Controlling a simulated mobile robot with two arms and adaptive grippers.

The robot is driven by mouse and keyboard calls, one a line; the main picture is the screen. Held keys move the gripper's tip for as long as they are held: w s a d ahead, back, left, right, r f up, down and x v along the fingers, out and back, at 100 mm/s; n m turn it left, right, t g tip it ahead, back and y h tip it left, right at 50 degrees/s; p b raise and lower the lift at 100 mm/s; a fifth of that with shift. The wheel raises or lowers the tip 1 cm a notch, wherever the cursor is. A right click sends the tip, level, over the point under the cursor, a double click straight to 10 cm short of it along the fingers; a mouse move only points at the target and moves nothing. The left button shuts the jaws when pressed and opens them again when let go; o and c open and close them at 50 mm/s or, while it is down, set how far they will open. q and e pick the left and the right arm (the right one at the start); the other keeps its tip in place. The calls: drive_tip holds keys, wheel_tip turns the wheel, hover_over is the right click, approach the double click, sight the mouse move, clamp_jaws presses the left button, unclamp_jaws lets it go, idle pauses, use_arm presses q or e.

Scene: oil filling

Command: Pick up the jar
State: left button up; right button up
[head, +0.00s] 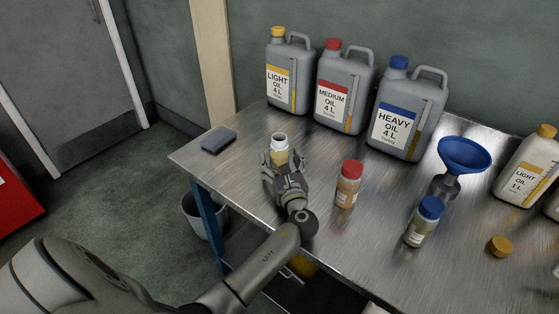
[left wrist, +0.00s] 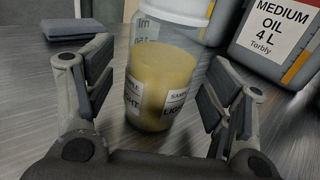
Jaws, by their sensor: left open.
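The jar (head: 280,150) is clear with yellowish oil in it and no lid, and it stands upright on the metal table. In the left wrist view the jar (left wrist: 160,85) carries white sample labels, one partly reading "LIGHT". My left gripper (head: 281,170) is at the near side of the jar. In the left wrist view its open fingers (left wrist: 160,98) stand on both sides of the jar, with a visible gap on each side. My gripper hides the jar's lower part in the head view. My right gripper is in neither view.
A red-capped jar (head: 349,184) and a blue-capped jar (head: 424,221) stand to the right. A yellow cap (head: 499,246) lies farther right, near a blue funnel (head: 464,156). Large oil cans, including the medium one (head: 343,88), line the back.

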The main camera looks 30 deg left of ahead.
use_arm(q)
drive_tip(key=c, duration=1)
drive_tip(key=shift+c, duration=1)
drive_tip(key=shift+r, duration=0.15)
